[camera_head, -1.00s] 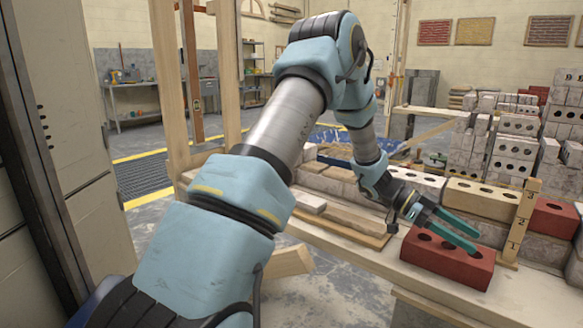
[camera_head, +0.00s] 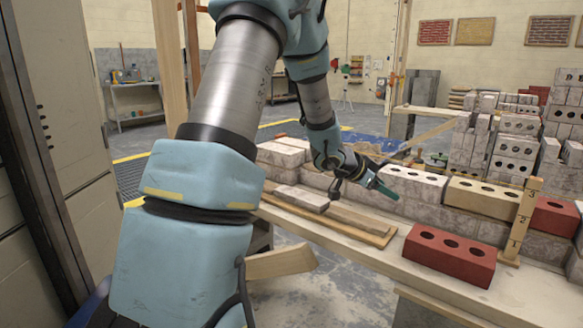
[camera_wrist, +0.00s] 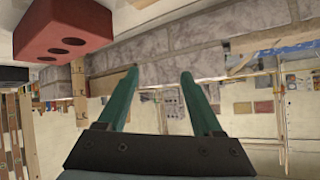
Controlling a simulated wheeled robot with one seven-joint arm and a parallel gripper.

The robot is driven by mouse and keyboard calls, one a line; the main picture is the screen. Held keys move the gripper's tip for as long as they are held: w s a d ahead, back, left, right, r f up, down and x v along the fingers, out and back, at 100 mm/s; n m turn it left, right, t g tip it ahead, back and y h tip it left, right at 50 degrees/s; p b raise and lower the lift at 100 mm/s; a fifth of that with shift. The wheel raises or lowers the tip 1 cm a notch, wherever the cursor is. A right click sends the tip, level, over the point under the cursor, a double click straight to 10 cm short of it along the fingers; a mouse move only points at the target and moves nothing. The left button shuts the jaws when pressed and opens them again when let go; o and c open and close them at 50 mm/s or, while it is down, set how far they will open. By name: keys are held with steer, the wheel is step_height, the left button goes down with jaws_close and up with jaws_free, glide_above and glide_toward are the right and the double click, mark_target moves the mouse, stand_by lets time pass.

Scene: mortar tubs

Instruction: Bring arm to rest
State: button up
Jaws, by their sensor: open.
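My gripper (camera_head: 381,189) is in the middle of the head view, above the bench and in front of the low block wall. Its green fingers look empty. In the wrist view my gripper (camera_wrist: 160,95) shows two green fingers spread apart with nothing between them. The red brick with holes (camera_head: 449,255) lies on the bench to the right of my gripper, apart from it. The red brick also shows at the top left of the wrist view (camera_wrist: 62,28).
A bench (camera_head: 350,262) carries wooden boards (camera_head: 345,225), a row of grey blocks and a cream holed block (camera_head: 411,186). A numbered wooden gauge (camera_head: 520,222) stands at the right beside stacked blocks. A wooden post (camera_head: 168,65) stands near my arm at the left.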

steer(key=w+a+n+t+y, duration=0.15)
steer(key=a+n+y, duration=0.35)
steer(key=a, duration=0.8)
steer(key=s+a+f+n+g+y, duration=0.1)
steer(key=s+a+n+g+y, duration=0.2)
steer(key=s+a, duration=0.6)
steer(key=s+a+f+n+g+y, duration=0.1)
steer(key=s+a+f+n+y, duration=0.1)
steer(key=s+a+n, duration=0.6)
steer(key=s+r+m+p, duration=0.1)
steer(key=r+p, duration=0.8)
steer(key=s+a+r+p, duration=0.1)
steer(key=s+r+p, duration=0.1)
steer(key=r+p, duration=0.7)
steer(key=shift+s+r+m+g, duration=0.25)
steer(key=shift+r+m+g, duration=0.05)
steer(key=shift+m+g, duration=0.15)
